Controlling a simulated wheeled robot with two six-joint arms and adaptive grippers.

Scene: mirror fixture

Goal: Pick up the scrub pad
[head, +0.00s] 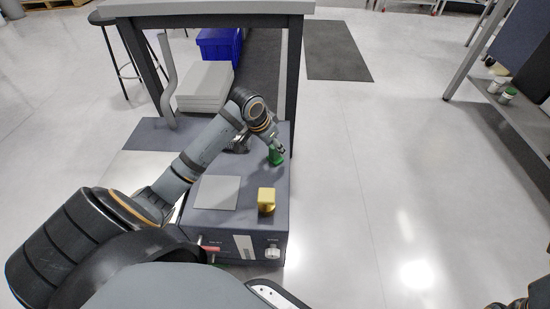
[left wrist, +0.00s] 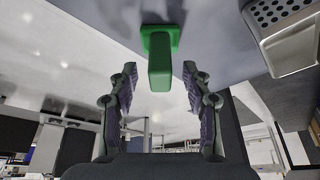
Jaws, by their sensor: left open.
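The green scrub pad (head: 276,156), a block-shaped grip on a wider flat base, stands on top of the dark grey cabinet (head: 250,175). In the left wrist view the scrub pad (left wrist: 160,62) is straight ahead, its grip in line with the gap between the fingers. My left gripper (head: 277,146) is open right by the pad in the head view. In the left wrist view both fingers of the left gripper (left wrist: 160,82) show, with space on each side of the green grip. I cannot tell how deep the grip is between them.
A yellow block-shaped piece (head: 266,200) and a flat light grey plate (head: 217,192) are on the cabinet top, nearer me. A perforated metal holder (left wrist: 280,25) is beside the pad. A table (head: 215,8) stands behind, with a blue bin (head: 219,45) beneath.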

